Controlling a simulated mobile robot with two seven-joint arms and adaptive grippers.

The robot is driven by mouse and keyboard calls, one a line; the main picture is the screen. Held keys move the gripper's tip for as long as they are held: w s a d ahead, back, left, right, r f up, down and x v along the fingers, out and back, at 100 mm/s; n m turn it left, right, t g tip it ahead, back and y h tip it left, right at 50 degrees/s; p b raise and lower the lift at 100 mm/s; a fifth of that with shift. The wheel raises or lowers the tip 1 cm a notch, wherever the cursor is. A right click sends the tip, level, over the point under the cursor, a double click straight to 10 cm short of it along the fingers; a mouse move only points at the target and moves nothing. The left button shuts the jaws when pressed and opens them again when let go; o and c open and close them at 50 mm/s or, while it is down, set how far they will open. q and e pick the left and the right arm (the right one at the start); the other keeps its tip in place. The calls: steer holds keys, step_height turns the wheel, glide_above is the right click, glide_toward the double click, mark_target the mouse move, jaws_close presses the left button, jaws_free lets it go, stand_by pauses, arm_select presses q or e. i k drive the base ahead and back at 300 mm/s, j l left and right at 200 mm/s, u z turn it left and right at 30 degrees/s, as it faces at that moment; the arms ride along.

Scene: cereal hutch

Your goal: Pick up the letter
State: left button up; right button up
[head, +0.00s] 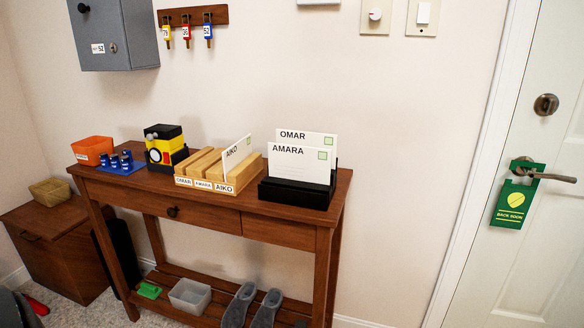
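White letters stand upright on the wooden console table (240,203). The AMARA letter (298,163) is in front in a black holder (292,192) at the table's right end. The OMAR letter (318,136) stands behind it, mostly hidden. The AIKO letter (237,154) stands tilted in the right slot of a light wooden sorter (213,180). The sorter's slots are labelled OMAR, AMARA and AIKO. The OMAR and AMARA slots show no letter. Neither of my grippers is in view.
Left of the sorter are a yellow-and-black toy-like object (165,146), blue pieces on a blue mat (121,166) and an orange bin (92,150). A grey box (114,35) and key rack (193,17) hang above. The door (540,230) is at right.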

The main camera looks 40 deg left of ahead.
mark_target(311, 165)
steer(key=u, duration=0.4)
steer(key=i+l+u, duration=0.1)
steer(key=u, duration=0.3)
steer(key=l+u, duration=0.1)
steer(key=u, duration=0.3)
steer(key=i+l+u, duration=0.1)
steer(key=u, duration=0.3)
steer(key=l+u, duration=0.35)
steer(key=l, duration=0.2)
steer(key=l+u, duration=0.35)
steer(key=l, duration=0.2)
steer(key=i, duration=0.05)
